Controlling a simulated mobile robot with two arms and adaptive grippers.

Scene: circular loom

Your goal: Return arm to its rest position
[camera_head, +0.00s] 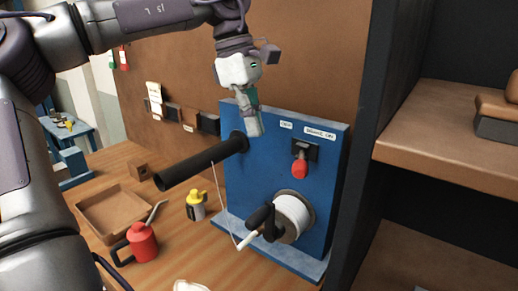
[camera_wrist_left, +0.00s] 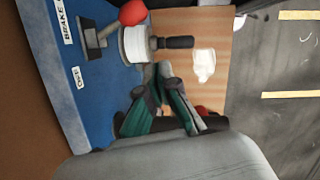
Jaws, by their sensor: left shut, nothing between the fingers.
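My left arm comes in from the left in the head view, and its gripper (camera_head: 253,122) points down in front of the blue panel (camera_head: 258,180). The gripper is shut and empty. It is above the inner end of the black tube (camera_head: 200,165) and left of the red lever knob (camera_head: 300,169). In the left wrist view the green-sided fingers (camera_wrist_left: 158,80) are together, with the white spool (camera_wrist_left: 135,43) and red knob (camera_wrist_left: 132,12) beyond them. My right gripper is not in view.
A crank (camera_head: 260,222) sticks out from the spool (camera_head: 293,215). A red oil can (camera_head: 142,241), a yellow bottle (camera_head: 195,206) and a wooden tray (camera_head: 112,208) stand on the bench.

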